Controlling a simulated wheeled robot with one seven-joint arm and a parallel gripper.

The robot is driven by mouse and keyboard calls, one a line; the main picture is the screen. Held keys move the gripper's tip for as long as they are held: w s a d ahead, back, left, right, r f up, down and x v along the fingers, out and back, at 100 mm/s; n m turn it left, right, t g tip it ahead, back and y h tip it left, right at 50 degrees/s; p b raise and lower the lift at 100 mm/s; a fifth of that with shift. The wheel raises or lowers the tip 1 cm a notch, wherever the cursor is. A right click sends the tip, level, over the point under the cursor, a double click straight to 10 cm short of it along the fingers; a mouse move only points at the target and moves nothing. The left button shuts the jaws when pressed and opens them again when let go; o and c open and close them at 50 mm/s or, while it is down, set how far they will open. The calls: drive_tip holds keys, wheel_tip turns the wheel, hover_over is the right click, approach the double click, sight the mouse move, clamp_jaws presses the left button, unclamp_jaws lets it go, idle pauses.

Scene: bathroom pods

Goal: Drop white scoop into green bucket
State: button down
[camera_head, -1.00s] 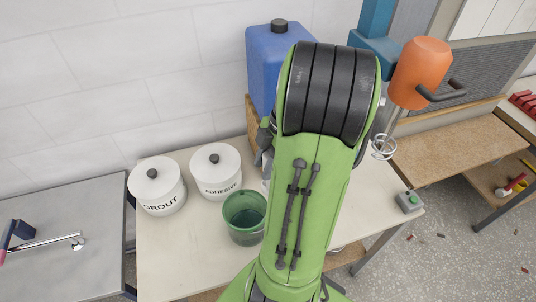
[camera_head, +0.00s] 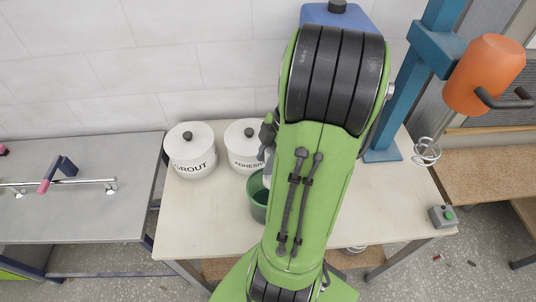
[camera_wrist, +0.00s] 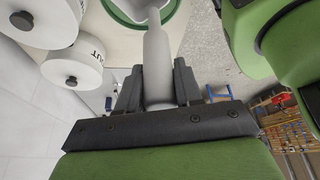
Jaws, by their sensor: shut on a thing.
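The white scoop (camera_wrist: 157,60) is in my gripper (camera_wrist: 158,82), its handle between the two dark fingers in the wrist view. The scoop's head points to the top edge of that view, in front of the green bucket (camera_wrist: 172,10), whose rim is partly cut off. I cannot tell how high the scoop is above the bucket. In the head view the green bucket (camera_head: 257,205) stands on the table, partly hidden by my arm. My gripper (camera_head: 267,150) shows only in part there, just above and behind the bucket's opening.
White GROUT (camera_head: 192,155) and ADHESIVE (camera_head: 243,150) pots stand left of and behind the bucket. A blue container (camera_head: 345,14) is behind my arm. An orange mixer (camera_head: 484,75) on a blue post stands at right. The table (camera_head: 200,225) is clear in front of the pots.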

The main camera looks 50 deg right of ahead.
drive_tip(key=shift+r, duration=0.15)
drive_tip(key=c, duration=0.7)
unclamp_jaws()
drive_tip(key=shift+o, duration=0.2)
drive_tip(key=shift+r, duration=0.1)
drive_tip(key=p+v, duration=0.6)
drive_tip(key=v, duration=0.9)
drive_tip(key=shift+r+p, duration=0.25)
drive_tip(key=shift+p, duration=0.1)
drive_tip(key=shift+s+d, duration=0.15)
